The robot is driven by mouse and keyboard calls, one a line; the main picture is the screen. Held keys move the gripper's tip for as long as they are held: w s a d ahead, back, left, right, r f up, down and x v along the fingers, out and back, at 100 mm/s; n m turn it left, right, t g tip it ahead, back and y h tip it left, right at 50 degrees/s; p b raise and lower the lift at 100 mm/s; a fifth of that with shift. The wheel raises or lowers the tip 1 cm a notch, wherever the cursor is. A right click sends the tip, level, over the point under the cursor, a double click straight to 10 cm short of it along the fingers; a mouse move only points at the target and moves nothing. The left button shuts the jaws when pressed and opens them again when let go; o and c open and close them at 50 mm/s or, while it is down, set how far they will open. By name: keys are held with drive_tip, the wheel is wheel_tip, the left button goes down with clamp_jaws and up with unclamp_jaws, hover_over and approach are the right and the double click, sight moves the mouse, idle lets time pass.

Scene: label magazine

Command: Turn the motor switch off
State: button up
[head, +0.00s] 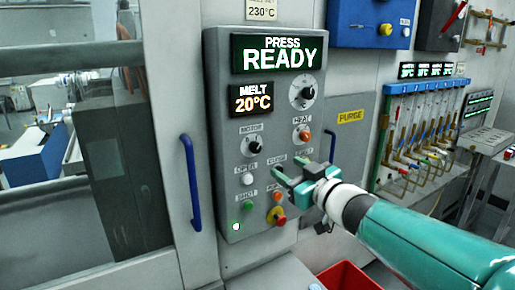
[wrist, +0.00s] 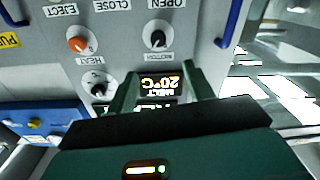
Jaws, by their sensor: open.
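The motor switch is a small black rotary knob (head: 255,147) under the MOTOR label, on the left of the grey control panel (head: 222,130). The wrist view shows the panel upside down, with the motor knob (wrist: 157,40) beyond the fingertips. The exact direction of its pointer is too small to tell. My gripper (head: 292,170) is open and empty, in front of the panel's right side, right of and a little below the motor knob. In the wrist view my gripper (wrist: 160,82) has its two green fingers spread, apart from the knob.
The orange heat knob (head: 304,135) and a large dial (head: 303,92) are on the panel's right. The READY display (head: 279,54) is above. Buttons, including a red one (head: 278,216), sit below. A blue door handle (head: 191,182) stands out at the left.

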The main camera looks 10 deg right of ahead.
sight(257, 148)
drive_tip(key=x, duration=1.4)
drive_tip(key=shift+d+f, duration=0.2)
drive_tip(key=shift+c, duration=0.4)
drive_tip(key=c, duration=0.9)
